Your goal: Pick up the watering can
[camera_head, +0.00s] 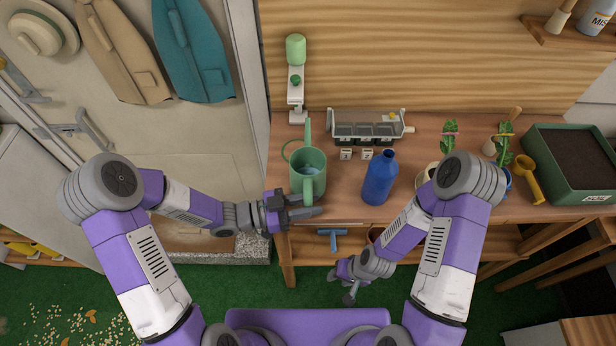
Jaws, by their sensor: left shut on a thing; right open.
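The green watering can (308,160) is upright at the left end of the wooden table (350,205), with its spout pointing to the back. My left gripper (306,204) is at the near side of the can, shut on its handle. The fingers partly hide the lower handle. I cannot tell whether the can's base touches the tabletop. My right gripper (350,288) is open and empty, low in front of the table's front edge.
A blue bottle (379,178) stands just right of the can. Behind are a grey tray (366,127) and a dispenser-like stand (295,95). A lower shelf holds a blue tool (332,238).

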